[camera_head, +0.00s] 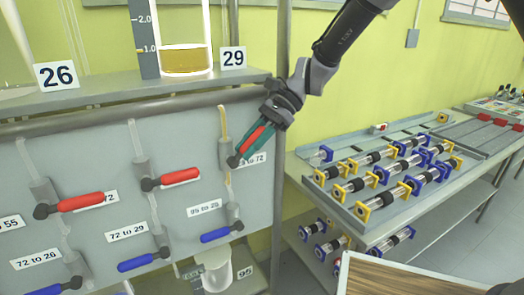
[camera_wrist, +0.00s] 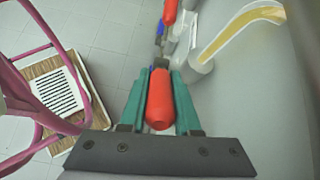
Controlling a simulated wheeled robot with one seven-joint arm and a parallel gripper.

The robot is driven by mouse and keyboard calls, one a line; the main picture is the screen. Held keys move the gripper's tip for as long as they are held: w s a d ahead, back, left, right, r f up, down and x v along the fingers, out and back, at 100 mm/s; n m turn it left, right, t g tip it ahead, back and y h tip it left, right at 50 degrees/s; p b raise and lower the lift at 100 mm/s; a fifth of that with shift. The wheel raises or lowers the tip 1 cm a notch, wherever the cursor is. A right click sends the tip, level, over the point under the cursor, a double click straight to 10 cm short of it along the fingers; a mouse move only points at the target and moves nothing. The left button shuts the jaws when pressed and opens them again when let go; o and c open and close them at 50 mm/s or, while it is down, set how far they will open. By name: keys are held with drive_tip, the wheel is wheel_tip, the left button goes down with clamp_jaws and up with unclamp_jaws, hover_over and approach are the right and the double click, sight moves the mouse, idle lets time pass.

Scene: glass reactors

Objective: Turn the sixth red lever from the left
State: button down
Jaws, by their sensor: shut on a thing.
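My gripper (camera_head: 252,143) has teal fingers and is shut on the rightmost visible red lever (camera_head: 248,141). In the wrist view the red handle (camera_wrist: 160,100) lies between the two teal fingers (camera_wrist: 160,92). The handle slants up to the right from its dark pivot, more steeply than the other red levers. A middle red lever (camera_head: 180,178) and a left red lever (camera_head: 82,202) point right with a slight upward tilt. Levers farther left are outside the head view, so I cannot count the sixth from here. The fingers partly hide the label behind the held lever.
Blue levers (camera_head: 222,234) sit lower on the grey panel (camera_head: 105,160). A glass vessel with yellow liquid (camera_head: 185,60) stands on the shelf above. A table with several glass-tube parts (camera_head: 380,170) is at right. A pink frame (camera_wrist: 50,30) stands at left in the wrist view.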

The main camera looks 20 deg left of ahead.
sight(255, 133)
drive_tip(key=shift+s+a+r+t+h, duration=0.15)
drive_tip(key=shift+s+r+t+h, duration=0.2)
drive_tip(key=shift+t+h, duration=0.45)
drive_tip(key=shift+r, duration=0.1)
drive_tip(key=shift+s+a+r, duration=0.15)
drive_tip(key=shift+r, duration=0.05)
idle(0.6)
drive_tip(key=c, duration=0.6)
unclamp_jaws()
drive_tip(key=v, duration=0.7)
drive_tip(key=shift+w+d+f, duration=0.1)
drive_tip(key=shift+w+d, duration=0.15)
drive_tip(key=shift+d, duration=0.1)
drive_tip(key=shift+w+d+r, duration=0.3)
drive_tip(key=shift+d+r, duration=0.05)
